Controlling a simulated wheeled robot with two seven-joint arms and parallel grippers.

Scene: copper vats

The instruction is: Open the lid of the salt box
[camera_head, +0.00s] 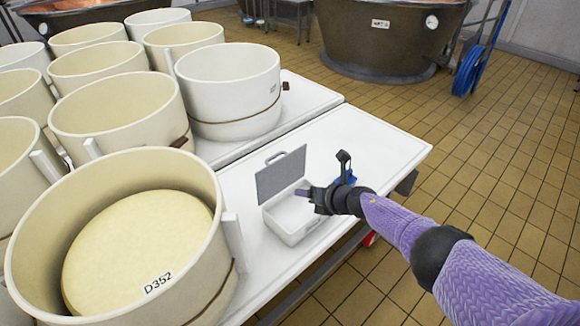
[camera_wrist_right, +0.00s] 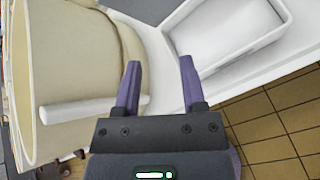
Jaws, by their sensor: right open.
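The salt box (camera_head: 290,226) is a white rectangular box on the white table, near its front edge. Its grey lid (camera_head: 281,174) stands raised, tilted up at the far side, with a handle on its upper edge. The open box (camera_wrist_right: 225,35) also shows at the top of the right wrist view, its inside pale and bare where visible. My right gripper (camera_head: 305,192) is over the box's right part in the head view, beside the lid. In the right wrist view the fingers (camera_wrist_right: 158,85) are apart with nothing between them. My left gripper is not in view.
Several cream moulds stand on the left; the nearest, marked D352 (camera_head: 226,295), holds a cheese wheel (camera_head: 135,250). Its rim and side handle (camera_wrist_right: 85,110) are close to my right gripper in the wrist view. A copper vat (camera_head: 390,45) stands behind.

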